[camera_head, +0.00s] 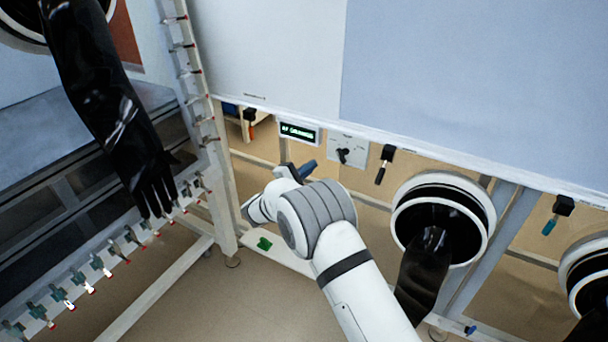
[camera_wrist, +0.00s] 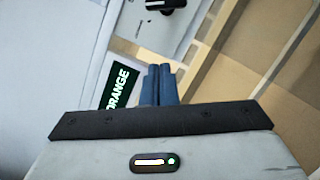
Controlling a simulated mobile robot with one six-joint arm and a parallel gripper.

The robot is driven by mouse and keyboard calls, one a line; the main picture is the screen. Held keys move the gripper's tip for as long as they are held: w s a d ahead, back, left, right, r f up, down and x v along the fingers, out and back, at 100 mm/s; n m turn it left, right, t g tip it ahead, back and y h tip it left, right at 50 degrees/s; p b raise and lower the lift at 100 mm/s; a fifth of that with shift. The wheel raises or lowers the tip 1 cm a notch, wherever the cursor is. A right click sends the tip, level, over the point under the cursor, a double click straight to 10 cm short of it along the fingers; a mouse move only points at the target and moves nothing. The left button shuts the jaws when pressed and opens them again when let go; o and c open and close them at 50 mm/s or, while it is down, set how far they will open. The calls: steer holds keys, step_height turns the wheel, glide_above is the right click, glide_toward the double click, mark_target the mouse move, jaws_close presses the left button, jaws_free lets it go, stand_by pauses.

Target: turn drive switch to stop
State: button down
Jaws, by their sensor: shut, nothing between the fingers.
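A black rotary knob (camera_head: 343,155) sits on a light plate (camera_head: 357,145) under the panel edge in the head view. It looks like the drive switch, but I cannot read its markings or setting. In the wrist view the knob (camera_wrist: 166,5) is cut off at the top edge, on its pale plate (camera_wrist: 159,36). My gripper (camera_head: 310,166) is just below and left of the knob in the head view, apart from it. In the wrist view its blue fingers (camera_wrist: 158,72) are shut together and empty, pointing toward the plate.
A display (camera_head: 299,131) with green text is left of the plate; in the wrist view its screen (camera_wrist: 118,87) reads "ORANGE". A black-handled tool (camera_head: 384,164) hangs right of the plate. A glove port (camera_head: 442,190) with a hanging black glove (camera_head: 424,270) is further right.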

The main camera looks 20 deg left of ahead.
mark_target(341, 156)
steer(key=x, duration=0.4)
steer(key=shift+d, duration=0.1)
steer(key=shift+s+d+r, duration=0.15)
steer(key=shift+d+r, duration=0.4)
steer(key=shift+d, duration=0.3)
steer(key=shift+s+d+r, duration=0.1)
steer(key=shift+d+r, duration=0.4)
steer(key=shift+d, duration=0.35)
